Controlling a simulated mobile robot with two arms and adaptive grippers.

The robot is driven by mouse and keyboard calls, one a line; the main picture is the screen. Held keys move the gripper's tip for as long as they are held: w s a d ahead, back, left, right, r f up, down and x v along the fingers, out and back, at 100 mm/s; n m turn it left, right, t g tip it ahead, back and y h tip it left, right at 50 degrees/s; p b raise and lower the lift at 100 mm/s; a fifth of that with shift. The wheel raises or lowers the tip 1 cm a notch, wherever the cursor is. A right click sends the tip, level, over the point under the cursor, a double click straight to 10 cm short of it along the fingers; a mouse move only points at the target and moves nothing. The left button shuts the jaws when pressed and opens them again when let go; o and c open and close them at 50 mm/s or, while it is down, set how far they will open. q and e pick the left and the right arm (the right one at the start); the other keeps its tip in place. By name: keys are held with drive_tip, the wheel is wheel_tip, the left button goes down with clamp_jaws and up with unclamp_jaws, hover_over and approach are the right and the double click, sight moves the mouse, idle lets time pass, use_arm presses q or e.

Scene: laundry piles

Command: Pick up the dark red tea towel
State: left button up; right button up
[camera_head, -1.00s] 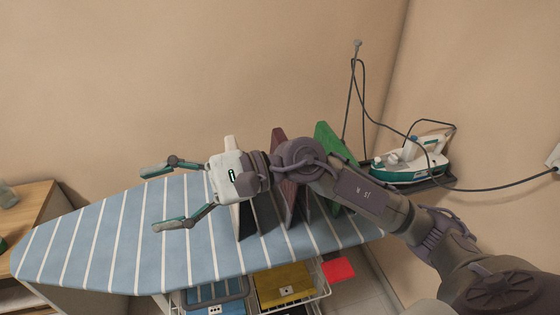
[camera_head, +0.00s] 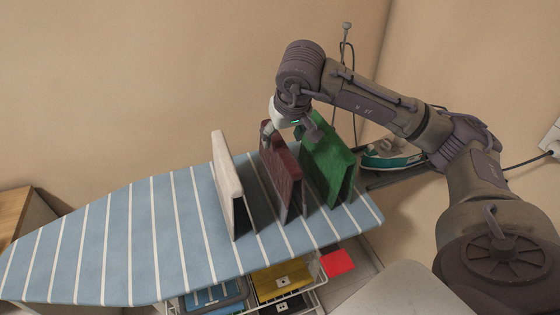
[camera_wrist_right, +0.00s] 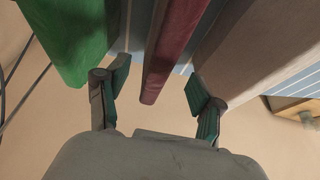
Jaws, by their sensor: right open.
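The dark red tea towel (camera_head: 286,180) stands folded like a tent on the striped ironing board (camera_head: 150,230), between a cream towel (camera_head: 228,180) and a green towel (camera_head: 328,165). My right gripper (camera_head: 291,132) is open and points down at the far upper end of the dark red towel. In the right wrist view the dark red towel (camera_wrist_right: 170,55) runs between the two spread fingers, with no finger seen pressing on it. The green towel (camera_wrist_right: 68,35) is close to one finger and the cream towel (camera_wrist_right: 255,50) close to the other. My left gripper is not in view.
An iron (camera_head: 395,157) with its cord stands behind my right arm, by the wall. A wire basket with a yellow folded cloth (camera_head: 282,280) and others sits below the board's front edge. A red item (camera_head: 337,262) lies beside it. The board's left half is clear.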

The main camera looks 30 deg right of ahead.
sight(281, 144)
drive_tip(key=shift+x, duration=0.75)
drive_tip(key=p+x, duration=0.1)
drive_tip(key=x, duration=0.3)
drive_tip(key=shift+s+a+f+p, duration=0.1)
drive_tip(key=shift+f+p, duration=0.1)
drive_tip(key=shift+p, duration=0.2)
drive_tip(key=shift+w+f, duration=0.2)
drive_tip(key=shift+f, duration=0.25)
drive_tip(key=shift+f+b, duration=0.25)
drive_tip(key=shift+b, duration=0.15)
clamp_jaws()
